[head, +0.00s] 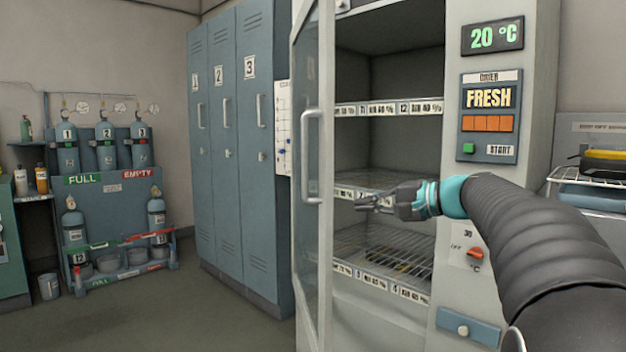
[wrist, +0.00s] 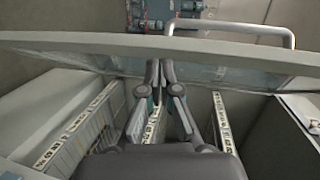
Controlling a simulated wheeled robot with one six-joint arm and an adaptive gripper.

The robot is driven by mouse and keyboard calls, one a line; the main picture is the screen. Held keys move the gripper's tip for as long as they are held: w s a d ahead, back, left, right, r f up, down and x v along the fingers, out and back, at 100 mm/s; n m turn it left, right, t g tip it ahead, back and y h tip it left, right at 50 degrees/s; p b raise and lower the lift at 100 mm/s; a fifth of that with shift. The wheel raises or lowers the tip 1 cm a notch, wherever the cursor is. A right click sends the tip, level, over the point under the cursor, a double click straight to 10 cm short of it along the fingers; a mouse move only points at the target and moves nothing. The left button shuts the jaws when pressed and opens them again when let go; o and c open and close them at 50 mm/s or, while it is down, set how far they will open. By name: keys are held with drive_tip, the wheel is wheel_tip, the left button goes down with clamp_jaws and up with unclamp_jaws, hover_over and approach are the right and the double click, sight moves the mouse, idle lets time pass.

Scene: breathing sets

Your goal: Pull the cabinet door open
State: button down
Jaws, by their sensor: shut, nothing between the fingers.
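The cabinet door (head: 326,130) is a pale-framed glass door, swung well open at the left of the drying cabinet (head: 545,60). Its bar handle (head: 304,155) is on the outer face, away from my gripper. My gripper (head: 362,203) is in front of the open shelves, on the door's inner side, pointing left toward it. In the wrist view the door (wrist: 90,45) crosses the upper part, with the handle (wrist: 285,35) beyond it. My gripper (wrist: 162,66) is shut and empty, its tips close to the inner face. I cannot tell if they touch.
Wire shelves (head: 385,250) with number labels fill the cabinet. Blue lockers (head: 225,150) stand left of the door, and a gas bottle rack (head: 110,205) is farther left. A wire rack with a tray (head: 590,185) is at the right. Floor (head: 190,315) before the lockers is clear.

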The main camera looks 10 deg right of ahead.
sight(331, 178)
drive_tip(key=w+d+r+t+y, duration=0.1)
drive_tip(key=w+d+r+t, duration=0.15)
drive_tip(key=d+r, duration=0.2)
drive_tip(key=shift+m+g, duration=0.3)
drive_tip(key=shift+g, duration=0.05)
drive_tip(key=shift+s+a+p+x, duration=0.1)
drive_tip(key=shift+s+a+x, duration=0.15)
drive_tip(key=shift+x, duration=1.8)
drive_tip(key=shift+s+a+p+x, duration=0.15)
drive_tip(key=shift+s+a+x, duration=0.1)
drive_tip(key=shift+x, duration=1.85)
drive_tip(key=shift+s+a+p+x, duration=0.1)
drive_tip(key=shift+s+a+x, duration=0.15)
drive_tip(key=shift+x, duration=1.8)
drive_tip(key=shift+f, duration=0.1)
